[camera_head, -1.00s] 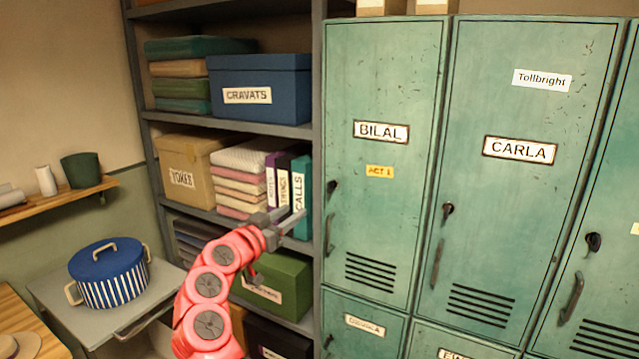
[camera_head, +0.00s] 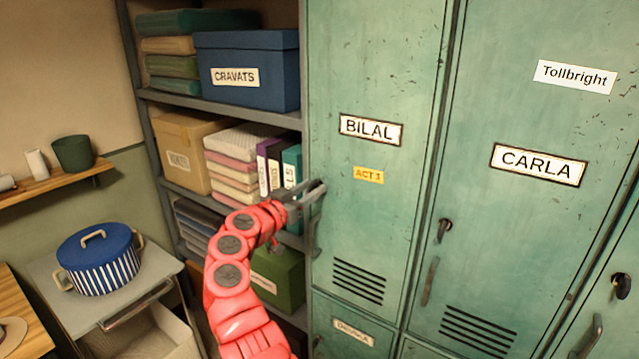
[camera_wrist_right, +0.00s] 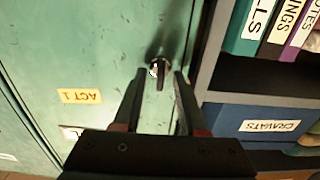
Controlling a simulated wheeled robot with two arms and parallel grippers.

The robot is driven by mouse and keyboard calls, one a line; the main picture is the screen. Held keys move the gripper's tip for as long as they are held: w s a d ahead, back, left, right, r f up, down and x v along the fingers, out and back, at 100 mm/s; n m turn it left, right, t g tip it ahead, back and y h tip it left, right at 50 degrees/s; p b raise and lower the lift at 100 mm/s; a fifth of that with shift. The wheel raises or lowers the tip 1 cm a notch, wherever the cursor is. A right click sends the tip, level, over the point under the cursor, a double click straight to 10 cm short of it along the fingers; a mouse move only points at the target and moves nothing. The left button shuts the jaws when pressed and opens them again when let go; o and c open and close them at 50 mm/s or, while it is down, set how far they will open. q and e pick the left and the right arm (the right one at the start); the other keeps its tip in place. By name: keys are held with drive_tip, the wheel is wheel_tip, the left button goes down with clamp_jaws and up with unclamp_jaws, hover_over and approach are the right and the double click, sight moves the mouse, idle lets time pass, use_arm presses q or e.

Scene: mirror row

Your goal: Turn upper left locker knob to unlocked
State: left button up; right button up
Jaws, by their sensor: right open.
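The upper left locker is a green metal door (camera_head: 375,220) labelled BILAL, with a yellow ACT 1 tag. Its dark knob (camera_wrist_right: 162,68) shows in the right wrist view, just ahead of my fingertips and roughly between them. In the head view my gripper hides most of that knob. My right gripper (camera_head: 314,190) is open at the left edge of the BILAL door. In the right wrist view its two dark fingers (camera_wrist_right: 160,76) stand apart on both sides of the knob's line; I cannot tell whether they touch it. My left gripper is not in view.
The CARLA locker (camera_head: 520,110) with its own knob (camera_head: 444,229) is to the right. A grey shelf with a blue CRAVATS box (camera_head: 245,95) and upright binders (camera_head: 291,165) is close at left. A striped pot (camera_head: 103,265) stands on a cart farther left.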

drive_tip(key=shift+s, duration=0.15)
clamp_jaws()
idle(0.4)
drive_tip(key=shift+w+a+f+n+b, duration=0.1)
drive_tip(key=shift+n+b, duration=0.65)
drive_tip(key=shift+n, duration=2.2)
drive_tip(key=shift+w+a+f+n+b, duration=0.1)
drive_tip(key=shift+n+b, duration=0.6)
drive_tip(key=shift+n, duration=2.3)
drive_tip(key=shift+a+n+b, duration=0.1)
drive_tip(key=shift+n+b, duration=0.65)
drive_tip(key=shift+n, duration=2.2)
